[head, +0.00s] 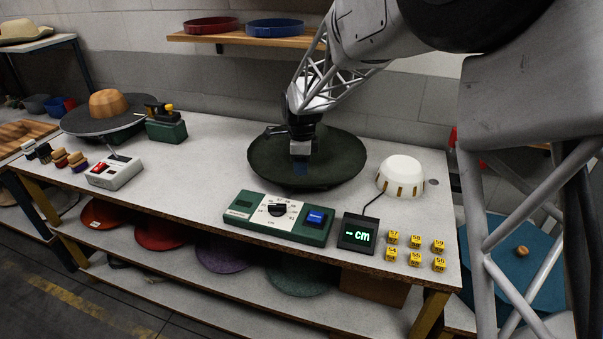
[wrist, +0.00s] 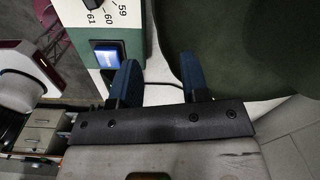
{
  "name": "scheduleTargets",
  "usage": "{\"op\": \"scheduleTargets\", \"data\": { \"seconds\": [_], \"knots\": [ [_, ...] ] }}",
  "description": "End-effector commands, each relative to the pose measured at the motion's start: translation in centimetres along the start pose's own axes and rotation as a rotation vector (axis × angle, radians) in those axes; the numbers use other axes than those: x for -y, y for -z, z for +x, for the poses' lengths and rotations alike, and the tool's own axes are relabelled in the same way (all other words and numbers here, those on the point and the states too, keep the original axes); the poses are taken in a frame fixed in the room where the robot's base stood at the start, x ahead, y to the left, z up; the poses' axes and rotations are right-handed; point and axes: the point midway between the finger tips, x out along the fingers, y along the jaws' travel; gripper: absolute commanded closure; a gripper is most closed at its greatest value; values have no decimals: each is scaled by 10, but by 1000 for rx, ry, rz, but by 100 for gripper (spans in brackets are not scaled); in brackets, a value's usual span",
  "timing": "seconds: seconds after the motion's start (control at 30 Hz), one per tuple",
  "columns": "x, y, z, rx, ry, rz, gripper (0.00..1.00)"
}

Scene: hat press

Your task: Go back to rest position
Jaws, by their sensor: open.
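My gripper (head: 300,165) is in front of and above the dark green round felt piece (head: 335,168) on the workbench (head: 215,150). In the wrist view my gripper (wrist: 160,78) has its two blue fingers apart with nothing between them. The green felt fills the upper right of that view, and the control box with its blue button (wrist: 105,57) is at the upper left. I cannot tell whether the fingers touch the felt.
A green control box (head: 279,215) with a dial and a "cm" display (head: 357,234) stand at the front. A white dome (head: 400,176) and yellow number cubes (head: 414,241) are to the right. A shelf (head: 245,39) hangs behind.

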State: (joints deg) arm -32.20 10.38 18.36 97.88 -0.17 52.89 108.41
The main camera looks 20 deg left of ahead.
Motion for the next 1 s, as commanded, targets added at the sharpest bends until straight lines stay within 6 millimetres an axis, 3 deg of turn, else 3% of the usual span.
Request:
{"op": "scheduleTargets", "data": {
  "seconds": [0.2, 0.73, 0.87, 1.0],
  "knots": [
    [0, 0, -11, 0, 1, 0, 58],
    [-1, 2, -13, 0, 1, -4, 58],
    [-6, 12, -19, 1, 4, -24, 58],
    [-18, 34, -34, 3, 14, -70, 58]
  ]
}}
